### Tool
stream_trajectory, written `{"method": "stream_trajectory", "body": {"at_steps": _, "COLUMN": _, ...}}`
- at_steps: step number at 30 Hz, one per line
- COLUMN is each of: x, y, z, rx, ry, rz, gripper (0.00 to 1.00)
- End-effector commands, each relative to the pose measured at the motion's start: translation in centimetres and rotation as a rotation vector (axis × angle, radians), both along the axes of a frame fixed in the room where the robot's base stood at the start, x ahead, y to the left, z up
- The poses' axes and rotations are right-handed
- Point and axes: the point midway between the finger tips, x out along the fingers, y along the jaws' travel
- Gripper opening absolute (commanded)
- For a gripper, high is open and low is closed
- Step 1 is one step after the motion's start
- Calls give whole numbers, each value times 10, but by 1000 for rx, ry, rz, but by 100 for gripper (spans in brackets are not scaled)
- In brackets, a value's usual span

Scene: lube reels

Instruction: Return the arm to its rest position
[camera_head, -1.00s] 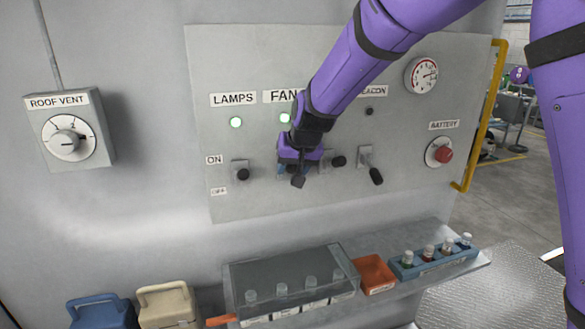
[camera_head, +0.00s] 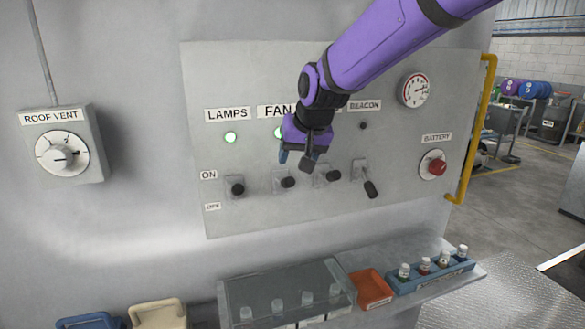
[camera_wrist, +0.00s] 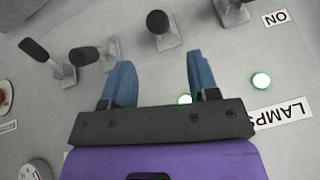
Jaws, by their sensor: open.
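My purple arm reaches in from the upper right of the head view. My gripper (camera_head: 297,160) is in front of the grey switch panel (camera_head: 225,75), just above the row of levers. In the wrist view the two blue fingers of my gripper (camera_wrist: 160,85) stand apart with nothing between them. The LAMPS lever (camera_head: 236,187), the fan lever (camera_head: 286,182) and a third lever (camera_head: 328,175) stick out with black knobs. The beacon lever (camera_head: 369,187) hangs down. The LAMPS light (camera_head: 230,137) and the fan light (camera_head: 279,132) glow green; the beacon light (camera_head: 363,126) is dark.
A roof vent dial box (camera_head: 62,155) is at left. A yellow handrail (camera_head: 475,140) runs along the panel's right edge. Below is a shelf with a clear-lidded box (camera_head: 285,290), an orange tray (camera_head: 371,288) and a blue bottle rack (camera_head: 432,277). Open floor lies at right.

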Motion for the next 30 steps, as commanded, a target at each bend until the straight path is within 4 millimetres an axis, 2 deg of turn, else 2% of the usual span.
{"method": "stream_trajectory", "body": {"at_steps": 5, "x": -5, "y": -3, "z": 10, "rx": 0, "ry": -1, "rz": 0, "gripper": 55}}
{"method": "stream_trajectory", "body": {"at_steps": 17, "x": -7, "y": -8, "z": 12, "rx": 2, "ry": 2, "rz": -3, "gripper": 55}}
{"method": "stream_trajectory", "body": {"at_steps": 20, "x": -13, "y": -27, "z": 18, "rx": 10, "ry": 13, "rz": -15, "gripper": 55}}
{"method": "stream_trajectory", "body": {"at_steps": 23, "x": -27, "y": -60, "z": 28, "rx": 24, "ry": 26, "rz": -28, "gripper": 55}}
{"method": "stream_trajectory", "body": {"at_steps": 30, "x": -86, "y": -145, "z": 50, "rx": 38, "ry": 47, "rz": -57, "gripper": 55}}
